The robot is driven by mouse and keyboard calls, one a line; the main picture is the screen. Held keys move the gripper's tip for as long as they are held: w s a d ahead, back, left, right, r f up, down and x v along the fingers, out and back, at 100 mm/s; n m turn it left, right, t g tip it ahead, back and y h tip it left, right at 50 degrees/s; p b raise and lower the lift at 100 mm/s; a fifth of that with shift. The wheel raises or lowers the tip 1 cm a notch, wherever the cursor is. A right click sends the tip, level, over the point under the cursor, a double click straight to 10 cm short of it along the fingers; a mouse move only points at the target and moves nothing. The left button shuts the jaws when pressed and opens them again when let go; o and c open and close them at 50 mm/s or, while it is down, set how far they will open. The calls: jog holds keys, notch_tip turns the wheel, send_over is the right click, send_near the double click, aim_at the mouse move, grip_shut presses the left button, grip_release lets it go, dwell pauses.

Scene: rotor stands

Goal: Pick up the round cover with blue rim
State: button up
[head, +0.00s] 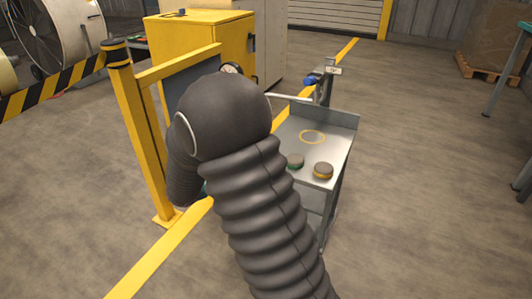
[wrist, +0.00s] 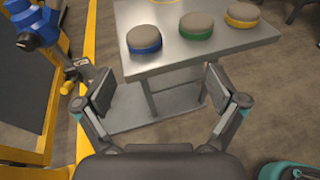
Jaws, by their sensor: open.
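The round cover with blue rim (wrist: 144,40) lies on the metal table top near its left front corner in the wrist view. Its top is grey-brown. In the head view my dark arm hides it. My gripper (wrist: 160,85) is open and empty, its two fingers spread apart just short of the table's front edge. The blue-rimmed cover is ahead of the gap between the fingers, not touched. The table (head: 333,149) also shows in the head view, right of my arm.
A green-rimmed cover (wrist: 196,26) and a yellow-rimmed cover (wrist: 242,14) lie to the right on the same table. A yellow post (head: 138,140) and yellow cabinet (head: 205,40) stand left. A blue device (wrist: 33,30) stands left of the table.

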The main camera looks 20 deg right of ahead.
jog(key=shift+n+t, duration=0.5)
jog(key=shift+n, duration=0.2)
jog(key=x, duration=0.4)
jog(key=w+x, duration=0.1)
jog(key=x, duration=0.4)
jog(key=a+x, duration=0.1)
jog(key=x, duration=0.4)
jog(key=shift+w+f, duration=0.4)
jog(key=shift+w, duration=0.05)
jog(key=c, duration=1.4)
jog(key=shift+o, duration=0.2)
jog(key=shift+r, duration=0.1)
jog(key=shift+r, duration=0.55)
notch_tip(320, 180, up, 3)
jog(key=shift+f+p, duration=0.1)
jog(key=shift+p, duration=0.2)
jog(key=s+d+r, duration=0.6)
jog(key=s+r, duration=0.1)
jog(key=s, duration=0.3)
